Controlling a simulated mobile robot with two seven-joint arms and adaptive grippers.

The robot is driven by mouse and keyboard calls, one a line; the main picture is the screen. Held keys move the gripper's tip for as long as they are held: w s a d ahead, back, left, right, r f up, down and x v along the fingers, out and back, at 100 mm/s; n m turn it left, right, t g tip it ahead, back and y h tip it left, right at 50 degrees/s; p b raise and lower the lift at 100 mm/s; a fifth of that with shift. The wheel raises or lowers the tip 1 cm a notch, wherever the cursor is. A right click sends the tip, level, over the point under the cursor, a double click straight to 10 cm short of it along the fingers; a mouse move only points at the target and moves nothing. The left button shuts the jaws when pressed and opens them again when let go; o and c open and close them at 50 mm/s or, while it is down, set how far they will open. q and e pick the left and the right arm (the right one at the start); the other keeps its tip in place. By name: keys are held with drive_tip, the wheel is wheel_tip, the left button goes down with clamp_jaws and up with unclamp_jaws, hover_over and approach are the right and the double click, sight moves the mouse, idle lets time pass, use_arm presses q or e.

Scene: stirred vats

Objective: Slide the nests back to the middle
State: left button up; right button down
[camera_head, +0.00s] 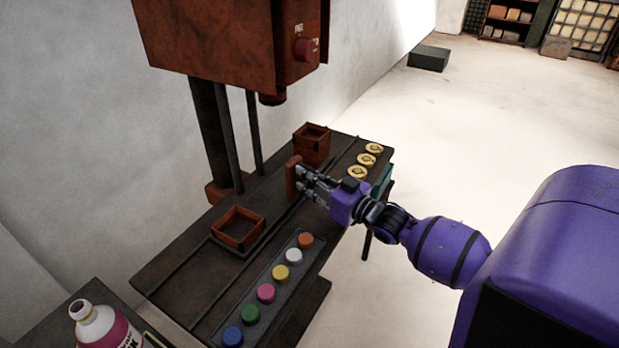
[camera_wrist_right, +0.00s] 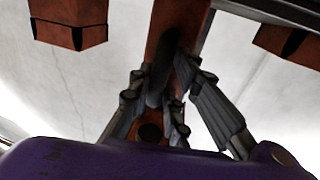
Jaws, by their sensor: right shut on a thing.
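Two open rust-red boxes, which look like the nests, sit on the dark bench. The low, wide nest (camera_head: 239,229) is on the near left part, in a grooved track. The taller nest (camera_head: 311,145) is toward the far end. My right gripper (camera_head: 303,181) is between them, shut on an upright rust-red piece (camera_head: 292,180). The wrist view shows this bar (camera_wrist_right: 178,28) between the fingers, with rust-red blocks at upper left (camera_wrist_right: 70,22) and upper right (camera_wrist_right: 288,40). I cannot tell whether the bar joins either nest. My left gripper is not in view.
A rust-red press head (camera_head: 220,40) on a column overhangs the bench (camera_head: 165,275). A tray (camera_head: 213,338) of several coloured caps lies along the front. Several yellow rings (camera_head: 366,160) lie at the far right. A pink bottle (camera_head: 108,330) stands at lower left.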

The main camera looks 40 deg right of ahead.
drive_tip(key=shift+d+f, duration=0.1)
drive_tip(key=shift+d, duration=0.05)
drive_tip(key=c, duration=1.7)
unclamp_jaws()
drive_tip(key=shift+s, duration=0.1)
drive_tip(key=shift+s, duration=0.1)
drive_tip(key=s, duration=0.4)
drive_tip(key=s+d, duration=0.1)
drive_tip(key=s, duration=0.2)
drive_tip(key=s+d, duration=0.1)
drive_tip(key=s, duration=0.3)
drive_tip(key=shift+s+d, duration=0.15)
drive_tip(key=shift+s, duration=0.15)
